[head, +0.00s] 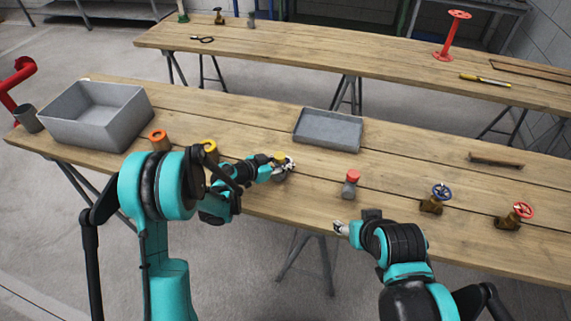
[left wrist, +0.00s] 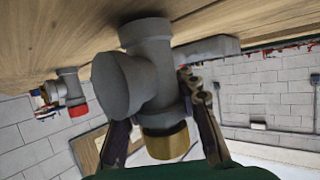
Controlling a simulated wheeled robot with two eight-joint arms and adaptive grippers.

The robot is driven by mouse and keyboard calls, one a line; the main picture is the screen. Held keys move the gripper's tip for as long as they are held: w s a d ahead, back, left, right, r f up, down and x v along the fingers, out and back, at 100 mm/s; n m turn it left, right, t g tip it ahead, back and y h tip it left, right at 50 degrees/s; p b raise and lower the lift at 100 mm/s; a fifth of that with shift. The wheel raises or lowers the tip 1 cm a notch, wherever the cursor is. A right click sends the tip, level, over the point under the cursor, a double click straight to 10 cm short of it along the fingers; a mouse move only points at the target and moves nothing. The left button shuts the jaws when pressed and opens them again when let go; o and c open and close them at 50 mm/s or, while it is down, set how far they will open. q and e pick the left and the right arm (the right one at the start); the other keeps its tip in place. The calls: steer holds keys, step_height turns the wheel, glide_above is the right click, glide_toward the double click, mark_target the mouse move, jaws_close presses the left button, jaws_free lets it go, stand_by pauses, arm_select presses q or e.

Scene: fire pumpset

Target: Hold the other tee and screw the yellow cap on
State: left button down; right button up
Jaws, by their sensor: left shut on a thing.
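A grey tee (left wrist: 140,75) fills the middle of the left wrist view, with a yellow cap (left wrist: 165,143) at its end. That view is upside down, so the cap is on top. My left gripper (left wrist: 165,105) is shut on the tee, one finger on each side near the cap. In the head view the left gripper (head: 285,165) is at the table's near half, with the yellow cap (head: 280,156) just above it. Whether the cap is fully seated cannot be told. Another grey tee (head: 349,190) with a red cap (head: 353,176) stands to the right. My right gripper (head: 340,229) is near the table's front edge, its opening unclear.
A grey tray (head: 330,145) lies behind the tees, and a large grey bin (head: 88,135) stands at the left. Orange-topped (head: 159,136) and yellow-topped (head: 209,147) fittings stand near the left arm. Blue-wheel (head: 441,192) and red-wheel (head: 522,211) valves stand right.

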mark_target(284, 156)
arm_select(q)
steer(key=r, duration=0.1)
steer(key=r+p, duration=0.1)
steer(key=r, duration=0.1)
steer(key=d+r+p, duration=0.1)
steer(key=shift+s+r, duration=0.15)
steer(key=shift+s, duration=0.2)
steer(key=s+d+r+p, duration=0.3)
steer(key=s+d+r, duration=0.2)
steer(key=d, duration=0.3)
steer(key=shift+s+d+r, duration=0.4)
steer(key=shift+r, duration=0.1)
steer(key=c, duration=2)
jaws_free()
steer(key=shift+c, duration=0.2)
jaws_close()
steer(key=shift+a, duration=0.1)
